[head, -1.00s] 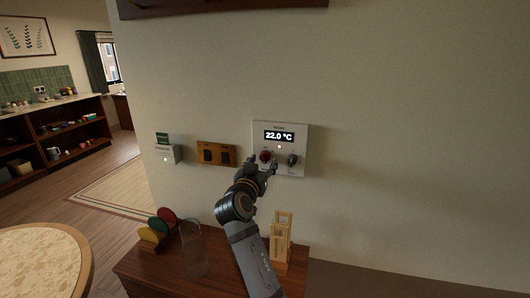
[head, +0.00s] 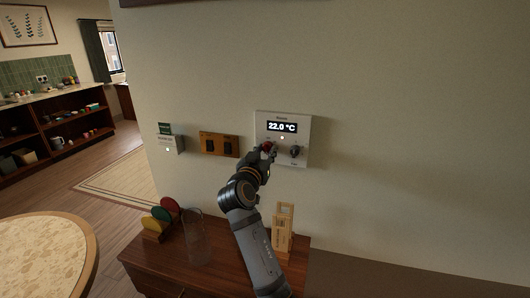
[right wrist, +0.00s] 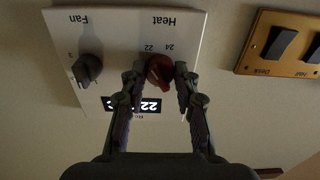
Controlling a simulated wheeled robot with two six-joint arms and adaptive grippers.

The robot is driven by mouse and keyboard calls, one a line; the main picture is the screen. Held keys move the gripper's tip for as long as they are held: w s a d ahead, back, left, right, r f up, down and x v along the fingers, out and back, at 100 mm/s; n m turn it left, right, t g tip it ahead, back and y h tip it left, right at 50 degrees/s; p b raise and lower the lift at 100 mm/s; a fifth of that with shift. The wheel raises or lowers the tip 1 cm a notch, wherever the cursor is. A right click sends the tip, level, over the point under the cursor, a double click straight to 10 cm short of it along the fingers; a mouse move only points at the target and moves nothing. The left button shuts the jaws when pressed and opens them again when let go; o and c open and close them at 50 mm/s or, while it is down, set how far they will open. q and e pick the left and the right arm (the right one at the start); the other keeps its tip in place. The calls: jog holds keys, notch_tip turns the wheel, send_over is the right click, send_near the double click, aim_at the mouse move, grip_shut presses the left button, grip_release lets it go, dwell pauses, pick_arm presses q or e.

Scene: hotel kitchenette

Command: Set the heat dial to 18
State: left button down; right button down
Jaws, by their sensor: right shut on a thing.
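The white thermostat panel (head: 301,127) is on the wall, and its display (head: 282,126) reads 22.0 °C. The red heat dial (head: 267,146) is at the panel's lower left. In the right wrist view, which shows the panel upside down, the red dial (right wrist: 160,72) sits between the fingertips by the marks 22 and 24. My right gripper (head: 267,152) is shut on the heat dial; its fingers (right wrist: 159,78) touch the dial on both sides. The fingers and arm hide part of the dial in the head view. My left gripper is not in view.
A dark fan dial (head: 295,150) is close beside the heat dial. A brass switch plate (head: 219,153) and a card holder (head: 170,144) are left of the panel. Below, a wooden cabinet (head: 160,264) bears a glass vase (head: 196,240), colored discs (head: 161,214) and a wooden stand (head: 283,230).

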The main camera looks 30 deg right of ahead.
jog(key=n+p, duration=0.1)
jog(key=n, duration=0.3)
jog(key=shift+p, duration=0.4)
jog(key=n+p, duration=0.3)
jog(key=n, duration=0.2)
jog(key=shift+r+n, duration=0.15)
jog(key=shift+n, duration=0.15)
jog(key=n+p, duration=0.4)
jog(key=n, duration=0.1)
jog(key=n+p, duration=0.2)
jog(key=n, duration=0.1)
jog(key=shift+n+p, duration=0.75)
jog(key=shift+n, duration=0.15)
jog(key=c, duration=1)
grip_release()
jog(key=shift+d, duration=0.1)
